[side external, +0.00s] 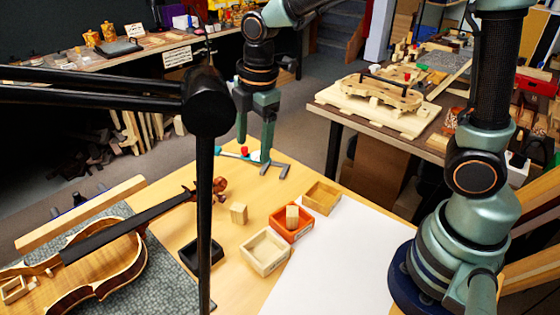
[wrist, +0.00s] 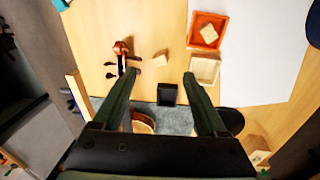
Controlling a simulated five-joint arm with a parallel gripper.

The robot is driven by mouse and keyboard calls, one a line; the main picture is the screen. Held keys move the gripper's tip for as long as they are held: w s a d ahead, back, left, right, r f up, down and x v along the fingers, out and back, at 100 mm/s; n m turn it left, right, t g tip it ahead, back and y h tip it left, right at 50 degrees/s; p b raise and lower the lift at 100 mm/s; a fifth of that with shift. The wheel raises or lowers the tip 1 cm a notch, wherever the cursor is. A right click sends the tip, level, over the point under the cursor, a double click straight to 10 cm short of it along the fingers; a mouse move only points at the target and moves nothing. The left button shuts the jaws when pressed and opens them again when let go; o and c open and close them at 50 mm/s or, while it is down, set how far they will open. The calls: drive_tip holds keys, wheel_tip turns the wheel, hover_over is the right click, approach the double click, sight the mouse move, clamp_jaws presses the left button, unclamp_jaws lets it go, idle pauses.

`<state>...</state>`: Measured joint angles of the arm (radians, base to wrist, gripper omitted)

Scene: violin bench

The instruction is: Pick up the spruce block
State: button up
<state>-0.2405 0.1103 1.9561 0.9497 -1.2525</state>
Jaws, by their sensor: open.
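Two pale wood blocks show, and I cannot tell by look which one is the spruce block. One block (side external: 239,213) stands on the bare table, left of the trays; in the wrist view a block (wrist: 160,58) lies on the table just beyond the gap between my fingertips. The other block (side external: 292,217) sits inside the orange tray (side external: 278,232); it also shows in the wrist view (wrist: 209,34). My gripper (side external: 254,152) is open and empty, fingers pointing down, above the far part of the table, apart from both blocks.
A black tray (side external: 190,256), a cream tray (side external: 262,268) and a wooden tray (side external: 325,209) stand near the orange tray. A violin (side external: 90,262) lies on a grey mat at left. A white sheet (side external: 345,262) covers the right of the table. A black stand pole (side external: 205,220) crosses the foreground.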

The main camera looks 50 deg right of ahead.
sight(237, 208)
drive_tip(key=a+f+n, duration=0.1)
drive_tip(key=f+n, duration=0.1)
drive_tip(key=f, duration=0.2)
drive_tip(key=w+a+f+n+g, duration=0.1)
drive_tip(key=f+n, duration=0.1)
drive_tip(key=f, duration=0.2)
drive_tip(key=a+f+n, duration=0.1)
drive_tip(key=a+f, duration=0.1)
drive_tip(key=f, duration=0.2)
drive_tip(key=shift+w+n, duration=0.4)
drive_tip(key=shift+a+f, duration=0.15)
drive_tip(key=shift+f, duration=1.3)
drive_tip(key=shift+a+f, duration=0.1)
drive_tip(key=shift+f, duration=1.35)
drive_tip(key=shift+c, duration=0.3)
clamp_jaws()
drive_tip(key=shift+r, duration=0.1)
